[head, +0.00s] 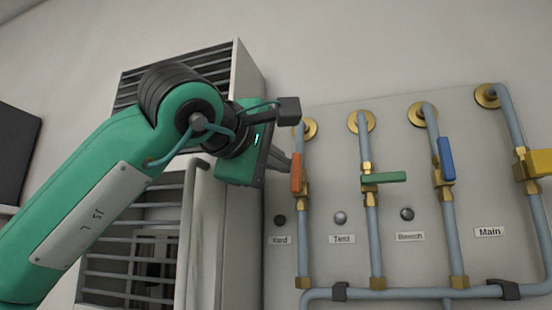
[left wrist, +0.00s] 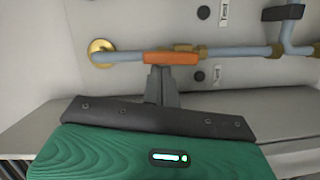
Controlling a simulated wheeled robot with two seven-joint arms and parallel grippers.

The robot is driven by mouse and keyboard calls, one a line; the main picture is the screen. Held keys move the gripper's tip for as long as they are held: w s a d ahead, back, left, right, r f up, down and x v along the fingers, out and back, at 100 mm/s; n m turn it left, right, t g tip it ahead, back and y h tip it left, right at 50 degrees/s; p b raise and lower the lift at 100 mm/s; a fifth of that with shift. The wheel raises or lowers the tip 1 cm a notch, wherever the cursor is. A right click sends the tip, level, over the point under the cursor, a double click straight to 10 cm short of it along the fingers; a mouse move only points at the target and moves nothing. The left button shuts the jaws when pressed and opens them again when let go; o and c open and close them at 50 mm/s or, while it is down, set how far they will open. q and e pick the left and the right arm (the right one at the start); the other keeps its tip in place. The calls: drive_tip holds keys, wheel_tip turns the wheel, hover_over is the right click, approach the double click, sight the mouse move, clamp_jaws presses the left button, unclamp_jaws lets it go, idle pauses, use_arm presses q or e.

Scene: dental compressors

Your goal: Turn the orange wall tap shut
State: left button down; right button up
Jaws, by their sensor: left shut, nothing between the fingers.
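The orange wall tap (head: 296,172) is on the leftmost pipe, above the label "Yard". Its lever stands upright, in line with its pipe. In the left wrist view the orange lever (left wrist: 171,58) lies across the top middle, along the pipe. My left gripper (head: 289,163) reaches in from the left, at the lever's left side. In the left wrist view its closed fingertips (left wrist: 162,70) end right at the lever's edge, with nothing held. I cannot tell whether they touch it. My right gripper is not in view.
To the right are a green lever (head: 384,178) set crosswise, a blue lever (head: 446,159) in line with its pipe, and a yellow fitting (head: 538,164). A grey louvred cabinet (head: 215,235) stands left of the panel, behind my arm. A horizontal pipe (head: 420,293) runs below.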

sight(302, 157)
use_arm(q)
drive_tip(key=m+p, duration=0.1)
drive_tip(key=d+m+y+p, duration=0.1)
drive_tip(key=m+p, duration=0.1)
drive_tip(key=d+r+m+p, duration=0.1)
drive_tip(key=m, duration=0.1)
drive_tip(key=shift+s+g+y, duration=0.3)
drive_tip(key=shift+s, duration=0.1)
drive_tip(key=shift+s+d+f+m+y+p, duration=0.15)
drive_tip(key=shift+d+m+p, duration=0.1)
drive_tip(key=shift+m, duration=0.25)
drive_tip(key=shift+w+d+r+m+y+p, duration=0.15)
drive_tip(key=shift+m+p, duration=0.1)
drive_tip(key=shift+m, duration=0.25)
drive_tip(key=shift+s+d+f, duration=0.25)
drive_tip(key=shift+d+f, duration=0.1)
drive_tip(key=shift+d, duration=0.05)
drive_tip(key=shift+s+d+f+m+b, duration=0.15)
drive_tip(key=shift+d+f+m+b, duration=0.2)
drive_tip(key=shift+d+m, duration=0.25)
drive_tip(key=shift+f, duration=0.15)
drive_tip(key=shift+s, duration=0.1)
